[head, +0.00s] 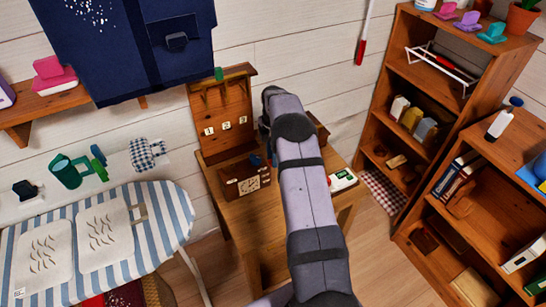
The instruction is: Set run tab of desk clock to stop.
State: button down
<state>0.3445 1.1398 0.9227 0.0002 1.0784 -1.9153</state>
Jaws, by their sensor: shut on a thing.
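The desk clock (249,185) is a brown box with a pale square face. It stands on the wooden desk (222,212), left of my forearm. My gripper (266,146) is small and dark in the head view, pointing down at the back right of the clock, and my own arm covers much of it. It is shut on a small part there, which I take to be the run tab. The tab itself and its setting are too small and hidden to make out. A small blue piece (257,160) shows by the gripper, at the clock's top.
A peg rack with white tags (227,124) stands at the desk's back. A bookshelf (446,103) stands at the right, and a striped ironing board (172,208) at the left.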

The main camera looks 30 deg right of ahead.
notch_tip(320, 180, down, 4)
jog(key=b, duration=0.2)
jog(key=shift+b, duration=0.3)
jog(key=shift+s+r, duration=0.1)
jog(key=shift+r, duration=0.05)
jog(key=c, duration=1.5)
grip_release()
jog(key=shift+r, duration=0.1)
jog(key=shift+r+b, duration=0.85)
jog(key=shift+r, duration=2.7)
